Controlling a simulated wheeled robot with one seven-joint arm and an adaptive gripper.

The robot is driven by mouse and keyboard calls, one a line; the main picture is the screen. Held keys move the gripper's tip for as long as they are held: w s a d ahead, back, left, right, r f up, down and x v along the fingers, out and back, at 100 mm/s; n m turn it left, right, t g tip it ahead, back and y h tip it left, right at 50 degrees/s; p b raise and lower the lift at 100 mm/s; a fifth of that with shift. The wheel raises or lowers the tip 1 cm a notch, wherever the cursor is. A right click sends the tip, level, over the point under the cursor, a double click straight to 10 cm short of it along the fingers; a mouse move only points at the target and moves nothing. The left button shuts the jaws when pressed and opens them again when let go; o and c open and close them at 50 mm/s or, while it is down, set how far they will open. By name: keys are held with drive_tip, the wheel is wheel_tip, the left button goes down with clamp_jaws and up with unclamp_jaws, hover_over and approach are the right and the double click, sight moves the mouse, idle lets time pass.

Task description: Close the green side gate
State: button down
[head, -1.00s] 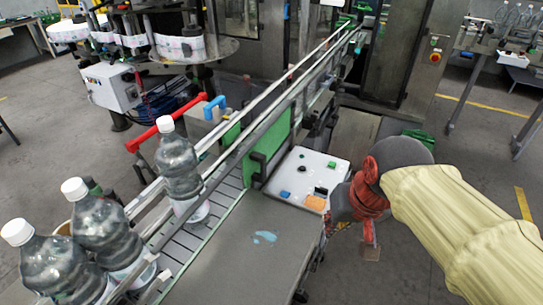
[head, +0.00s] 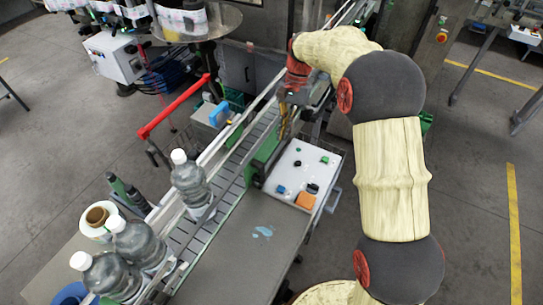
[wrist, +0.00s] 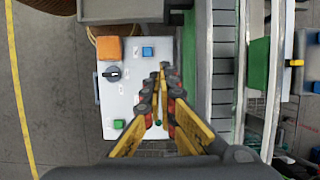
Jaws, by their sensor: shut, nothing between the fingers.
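The green side gate (head: 262,158) is an upright green panel along the near side of the conveyor, beside the white control panel. In the wrist view a green strip (wrist: 187,62) runs edge-on along the conveyor's left side; I cannot tell whether the gate stands open. My gripper (head: 282,134) is shut and empty, just above the far end of the green panel. In the wrist view my gripper's yellow fingers (wrist: 160,74) point past the white panel, left of the green strip. I cannot tell whether they touch it.
The white control panel (head: 301,172) has an orange block (head: 306,201) and several buttons. Clear bottles (head: 190,182) stand on the conveyor (head: 232,170). A red bar (head: 175,108) is on its far side. Another green panel (wrist: 258,68) is across the conveyor in the wrist view. Open floor lies right.

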drive_tip(key=s+a+f+p, duration=0.1)
drive_tip(key=s+a+f, duration=0.1)
drive_tip(key=f, duration=0.3)
drive_tip(key=s+a+f+p, duration=0.1)
drive_tip(key=s+a+f, duration=0.1)
drive_tip(key=f, duration=0.3)
drive_tip(key=shift+s+a, duration=0.3)
drive_tip(key=shift+s, duration=0.6)
drive_tip(key=shift+s+r, duration=0.1)
drive_tip(key=s+a, duration=0.5)
drive_tip(key=s, duration=0.3)
drive_tip(key=s+a, duration=0.6)
drive_tip(key=s, duration=0.3)
drive_tip(key=s+a+p, duration=0.1)
drive_tip(key=s+a, duration=0.5)
drive_tip(key=s, duration=0.2)
drive_tip(key=shift+s, duration=0.25)
